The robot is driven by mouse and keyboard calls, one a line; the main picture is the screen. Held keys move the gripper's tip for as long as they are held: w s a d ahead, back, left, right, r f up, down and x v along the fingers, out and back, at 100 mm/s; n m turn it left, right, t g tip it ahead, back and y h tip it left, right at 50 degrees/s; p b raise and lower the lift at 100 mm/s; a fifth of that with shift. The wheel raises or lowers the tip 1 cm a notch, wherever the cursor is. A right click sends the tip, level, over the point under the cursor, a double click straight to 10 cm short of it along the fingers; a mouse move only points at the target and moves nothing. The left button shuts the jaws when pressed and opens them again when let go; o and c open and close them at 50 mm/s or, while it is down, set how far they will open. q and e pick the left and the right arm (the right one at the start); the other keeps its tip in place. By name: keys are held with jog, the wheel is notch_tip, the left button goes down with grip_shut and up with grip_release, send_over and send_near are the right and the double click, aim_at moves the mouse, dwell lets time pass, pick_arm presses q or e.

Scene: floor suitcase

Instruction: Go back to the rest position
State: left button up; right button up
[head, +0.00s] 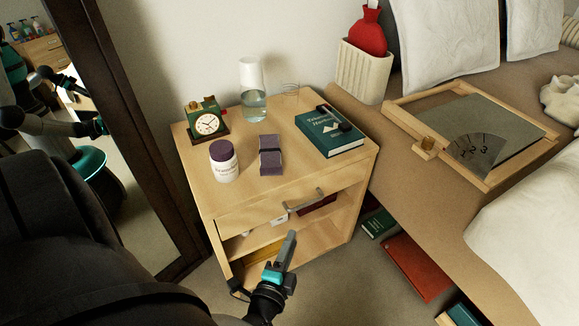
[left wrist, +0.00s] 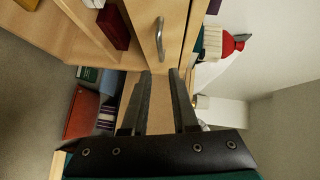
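My left gripper (head: 287,248) is in front of the wooden nightstand (head: 235,218), low, below the drawer handle (head: 305,201) in the head view. In the left wrist view its two dark fingers (left wrist: 160,72) stand apart with nothing between them. The drawer handle also shows just beyond the fingertips there (left wrist: 160,38), apart from them. The drawer looks closed. My right gripper does not show directly in either view.
A white-labelled jar (head: 225,167), clock (head: 208,124), glass vase (head: 253,95), purple object (head: 271,158) and teal book (head: 330,138) stand on the nightstand. A bed with a framed tray (head: 490,125) is right. A dark-framed mirror (head: 120,110) is left.

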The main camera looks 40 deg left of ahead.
pick_arm(q)
jog(key=shift+s+d, duration=0.1)
jog(key=shift+s, duration=0.05)
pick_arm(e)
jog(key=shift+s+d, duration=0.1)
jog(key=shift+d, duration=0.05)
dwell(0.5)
